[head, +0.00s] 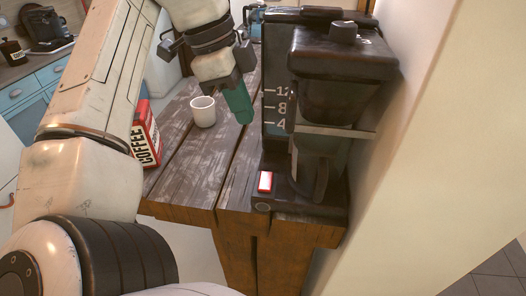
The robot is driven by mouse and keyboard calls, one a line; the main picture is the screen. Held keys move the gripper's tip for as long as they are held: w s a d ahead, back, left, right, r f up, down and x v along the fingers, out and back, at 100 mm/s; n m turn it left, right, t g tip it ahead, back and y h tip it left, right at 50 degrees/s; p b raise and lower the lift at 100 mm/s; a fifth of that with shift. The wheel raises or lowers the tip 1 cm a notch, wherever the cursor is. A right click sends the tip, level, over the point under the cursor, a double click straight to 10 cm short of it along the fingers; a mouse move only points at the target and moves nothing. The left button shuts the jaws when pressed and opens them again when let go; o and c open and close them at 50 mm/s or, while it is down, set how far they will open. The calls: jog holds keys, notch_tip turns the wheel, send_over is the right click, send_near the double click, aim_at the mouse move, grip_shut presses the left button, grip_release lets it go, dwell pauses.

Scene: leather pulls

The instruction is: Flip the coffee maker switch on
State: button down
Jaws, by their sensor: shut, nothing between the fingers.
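The dark coffee maker (345,60) stands upright at the right end of the wooden table, close to the wall. Its switch (265,182) is a small red and white rocker on the base at the front left corner. A dark glass carafe (318,165) sits inside the machine. My gripper (243,118), with greenish fingers, is shut and empty. In the picture it is above the switch and to the left of the machine's water gauge. It is clearly apart from the switch.
A white mug (203,111) stands on the wooden table (200,165) left of my gripper. A red coffee package (146,135) is behind my arm at the table's left edge. The wall (420,130) closes off the right side. The tabletop left of the switch is clear.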

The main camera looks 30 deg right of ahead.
jog(key=p, duration=0.1)
send_over(267, 174)
jog(key=a, duration=0.1)
notch_tip(267, 174, down, 12)
jog(key=shift+w+a+f, duration=0.1)
jog(key=shift+a, duration=0.05)
jog(key=shift+w+f, duration=0.1)
jog(key=shift+f, duration=0.55)
